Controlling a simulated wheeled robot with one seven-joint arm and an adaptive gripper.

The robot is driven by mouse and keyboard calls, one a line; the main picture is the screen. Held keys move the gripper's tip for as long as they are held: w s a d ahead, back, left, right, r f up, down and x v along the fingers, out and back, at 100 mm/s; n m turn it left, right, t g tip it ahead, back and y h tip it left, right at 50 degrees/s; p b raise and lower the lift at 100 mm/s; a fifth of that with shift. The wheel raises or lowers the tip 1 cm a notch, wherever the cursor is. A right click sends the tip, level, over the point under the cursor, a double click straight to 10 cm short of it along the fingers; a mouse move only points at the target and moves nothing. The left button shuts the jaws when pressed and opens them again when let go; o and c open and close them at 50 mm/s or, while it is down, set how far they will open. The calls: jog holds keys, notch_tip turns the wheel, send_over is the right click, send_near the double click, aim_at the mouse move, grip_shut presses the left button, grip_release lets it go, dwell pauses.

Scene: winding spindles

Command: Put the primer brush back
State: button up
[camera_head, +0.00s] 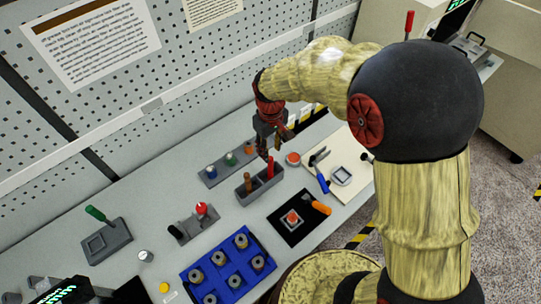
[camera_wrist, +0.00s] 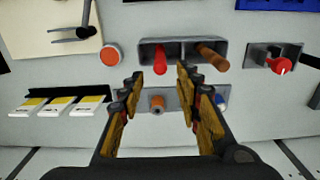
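My gripper (camera_head: 268,148) hangs open over the back of the bench; in the wrist view its fingers (camera_wrist: 159,72) are apart with nothing between them. A grey two-slot holder (camera_head: 247,197) stands just below it, with a red handle (camera_head: 270,167) and a brown handle (camera_head: 249,182) upright in it. The holder also shows in the wrist view (camera_wrist: 185,105), ahead of the fingertips. An orange-handled tool (camera_head: 317,206) lies at the black mat's edge. A blue-handled tool (camera_head: 322,181) lies on the cream board. I cannot tell which is the primer brush.
Behind the holder is a grey rack (camera_head: 211,180) with blue, green and orange knobs. A red button (camera_head: 293,158) stands right of it. A blue tray (camera_head: 222,275) with several spindles is in front. The pegboard wall (camera_head: 200,95) rises behind the bench.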

jog(key=shift+r, duration=0.8)
jog(key=s+d+r+m+t, duration=0.2)
jog(key=s+d+r, duration=0.4)
jog(key=r, duration=0.3)
jog(key=s+d+r+m+t, duration=0.25)
jog(key=s+d+r, duration=0.3)
jog(key=r, duration=0.35)
jog(key=s+d+r+m+t, duration=0.1)
jog(key=s+d+r+m, duration=0.1)
jog(key=s, duration=0.6)
jog(key=shift+s+d+r, duration=0.3)
jog(key=shift+d, duration=0.05)
notch_tip(320, 180, down, 11)
jog(key=b, duration=1.1)
jog(key=shift+c, duration=0.5)
